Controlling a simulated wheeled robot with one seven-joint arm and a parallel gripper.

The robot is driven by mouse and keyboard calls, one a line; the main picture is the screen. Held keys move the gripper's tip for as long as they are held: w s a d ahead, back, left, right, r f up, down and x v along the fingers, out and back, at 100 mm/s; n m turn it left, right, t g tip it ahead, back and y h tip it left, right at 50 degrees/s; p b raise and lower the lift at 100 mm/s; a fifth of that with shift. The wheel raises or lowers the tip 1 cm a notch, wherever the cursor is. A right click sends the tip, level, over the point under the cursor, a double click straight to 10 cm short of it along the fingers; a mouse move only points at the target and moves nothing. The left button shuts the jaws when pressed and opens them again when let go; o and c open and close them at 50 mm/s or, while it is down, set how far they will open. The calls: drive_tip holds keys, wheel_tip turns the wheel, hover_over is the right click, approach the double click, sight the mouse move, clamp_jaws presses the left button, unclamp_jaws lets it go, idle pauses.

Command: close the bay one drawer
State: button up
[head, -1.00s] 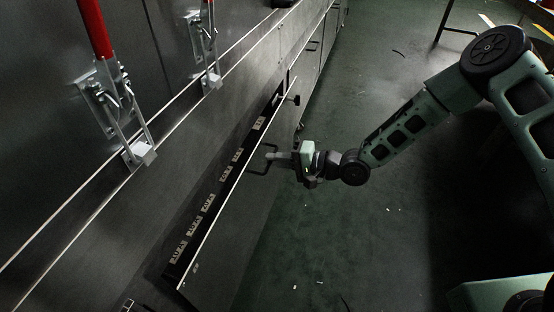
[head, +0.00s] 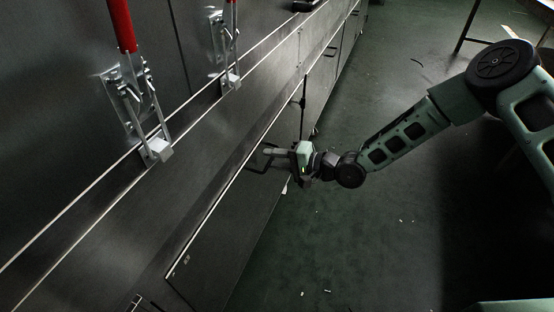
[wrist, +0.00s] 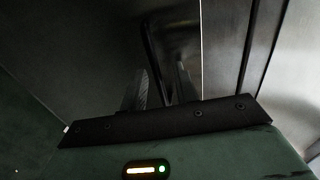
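The bay one drawer (head: 228,225) is the long dark grey front low on the steel cabinet in the head view. Its front stands close to the cabinet face, and the inside no longer shows. I cannot tell whether it is fully flush. Its black loop handle (head: 262,166) is at my gripper (head: 272,153). In the wrist view the two fingers of my gripper (wrist: 163,88) stand apart, with the black handle bar (wrist: 154,60) between them. Gaps show beside the bar, so the gripper looks open around the handle.
Two toggle clamps, a near one with a red handle (head: 121,25) and a farther one (head: 231,78), sit on the cabinet wall above. The green floor (head: 370,240) to the right is clear apart from small scraps. A table leg (head: 466,28) stands at the upper right.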

drive_tip(key=p+v, duration=0.3)
drive_tip(key=v, duration=1.4)
drive_tip(key=shift+d+p, duration=0.2)
drive_tip(key=shift+p, duration=0.2)
